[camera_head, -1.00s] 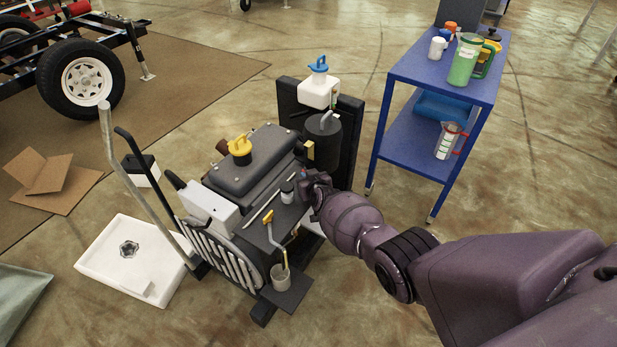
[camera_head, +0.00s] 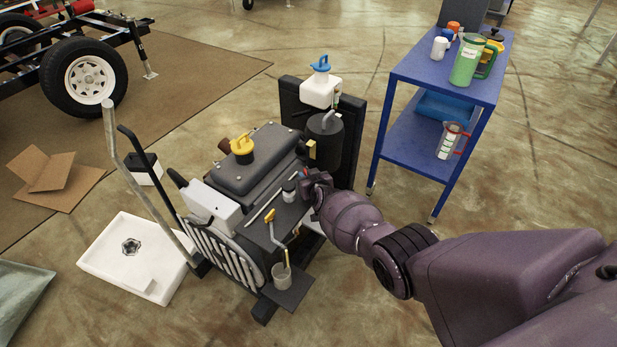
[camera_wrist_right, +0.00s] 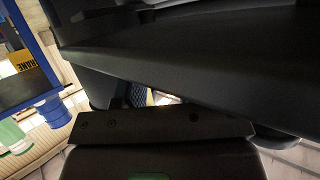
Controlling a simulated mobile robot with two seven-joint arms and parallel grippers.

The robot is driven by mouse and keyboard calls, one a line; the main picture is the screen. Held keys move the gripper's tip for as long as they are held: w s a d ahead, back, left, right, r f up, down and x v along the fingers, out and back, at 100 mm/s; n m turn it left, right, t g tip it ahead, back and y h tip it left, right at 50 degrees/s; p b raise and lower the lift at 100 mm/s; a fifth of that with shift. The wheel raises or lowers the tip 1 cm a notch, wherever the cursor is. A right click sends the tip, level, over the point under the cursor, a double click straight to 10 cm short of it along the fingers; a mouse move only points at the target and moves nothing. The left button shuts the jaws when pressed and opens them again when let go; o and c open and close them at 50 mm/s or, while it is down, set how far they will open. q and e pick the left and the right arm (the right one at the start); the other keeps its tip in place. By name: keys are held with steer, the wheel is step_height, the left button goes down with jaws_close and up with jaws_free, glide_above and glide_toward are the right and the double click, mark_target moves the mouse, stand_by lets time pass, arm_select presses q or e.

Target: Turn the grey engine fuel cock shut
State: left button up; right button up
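The grey engine (camera_head: 254,167) stands on a dark frame, left of centre in the head view. A white tank with a blue cap (camera_head: 320,88) sits at its back. I cannot make out the fuel cock; my right wrist and gripper may be covering it. My right gripper (camera_head: 306,184) is at the engine's right side, low beside the dark canister, with a small red spot near its tip. Its fingers are too hidden to tell open or shut. In the right wrist view, dark gripper parts (camera_wrist_right: 165,130) and a dark surface fill most of the picture. My left gripper is out of view.
A blue cart (camera_head: 455,95) with jugs and cups stands at the right. A pale tray (camera_head: 110,265) lies on the floor left of the engine. A bent handle (camera_head: 135,175) rises at the engine's left. A cup (camera_head: 281,277) stands on a small front shelf.

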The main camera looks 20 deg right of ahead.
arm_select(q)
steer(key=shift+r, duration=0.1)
arm_select(e)
steer(key=shift+r, duration=0.1)
steer(key=shift+s+r, duration=0.15)
steer(key=p+v, duration=0.2)
steer(key=v, duration=0.1)
steer(key=shift+r+p, duration=0.35)
steer(key=shift+p, duration=0.05)
arm_select(q)
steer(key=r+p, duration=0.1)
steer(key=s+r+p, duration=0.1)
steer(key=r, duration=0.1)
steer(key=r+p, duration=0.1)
steer(key=p, duration=0.1)
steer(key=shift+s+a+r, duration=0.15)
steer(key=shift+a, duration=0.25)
arm_select(e)
steer(key=f+v, duration=0.1)
steer(key=v, duration=0.6)
steer(key=shift+s, duration=0.25)
steer(key=shift+c, duration=0.5)
